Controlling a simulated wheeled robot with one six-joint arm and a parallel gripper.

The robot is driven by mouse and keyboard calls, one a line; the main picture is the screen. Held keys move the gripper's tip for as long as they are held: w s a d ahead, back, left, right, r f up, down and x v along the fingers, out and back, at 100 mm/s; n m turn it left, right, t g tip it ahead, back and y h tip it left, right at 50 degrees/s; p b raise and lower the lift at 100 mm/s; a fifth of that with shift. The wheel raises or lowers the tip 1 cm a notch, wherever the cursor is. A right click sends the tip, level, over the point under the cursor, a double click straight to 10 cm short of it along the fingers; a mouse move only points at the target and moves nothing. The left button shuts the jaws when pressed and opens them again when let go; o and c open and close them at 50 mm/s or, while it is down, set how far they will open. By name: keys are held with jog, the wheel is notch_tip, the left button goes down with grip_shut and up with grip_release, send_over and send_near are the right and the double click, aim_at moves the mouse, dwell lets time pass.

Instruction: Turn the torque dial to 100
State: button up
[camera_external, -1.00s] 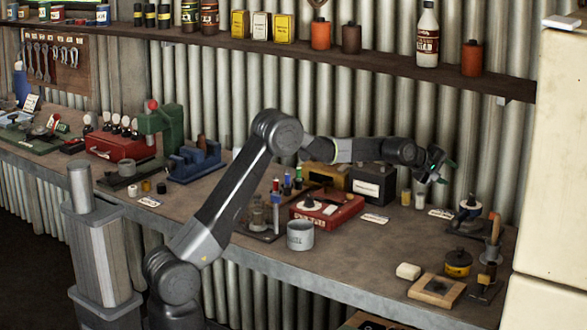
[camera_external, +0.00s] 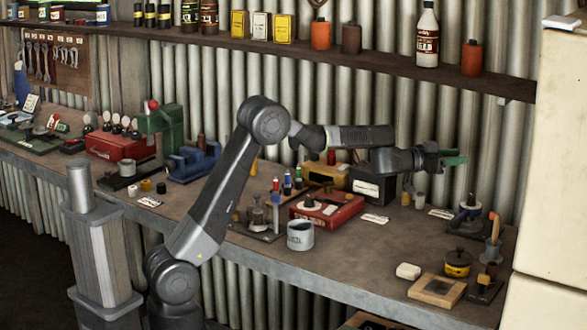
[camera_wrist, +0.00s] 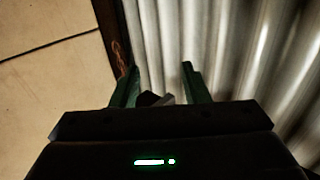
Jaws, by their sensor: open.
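My gripper (camera_external: 455,158) is raised above the right part of the bench, near the corrugated wall, and points right. Its green fingers are apart and nothing is between them in the wrist view (camera_wrist: 158,84). I cannot tell for sure which thing is the torque dial, and no numbers are legible. A red box (camera_external: 345,214) with a dark round knob (camera_external: 310,202) on a pale top plate sits mid-bench, left of and below my gripper.
A grey cup (camera_external: 300,237) stands in front of the red box. A wooden frame (camera_external: 437,290), a white block (camera_external: 408,271) and a yellow tin (camera_external: 458,263) lie front right. A shelf (camera_external: 330,64) runs above; a cream cabinet (camera_external: 555,150) closes the right side.

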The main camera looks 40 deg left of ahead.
notch_tip(320, 180, down, 6)
jog(key=b, duration=0.2)
send_near(472, 196)
jog(key=shift+w+d+f, duration=0.35)
jog(key=shift+w+d, duration=0.05)
jog(key=shift+w, duration=0.15)
jog(key=shift+w+d+f, duration=0.3)
jog(key=shift+w+d, duration=0.1)
jog(key=shift+w, duration=0.15)
jog(key=x, duration=0.1)
jog(key=p+x, duration=0.1)
jog(key=x, duration=0.1)
jog(key=r+x, duration=0.1)
jog(key=x, duration=0.1)
jog(key=shift+w+d+p, duration=0.1)
jog(key=shift+w+p, duration=0.05)
jog(key=shift+p, duration=0.25)
jog(key=shift+p+x, duration=0.3)
jog(key=shift+x, duration=0.8)
grip_shut()
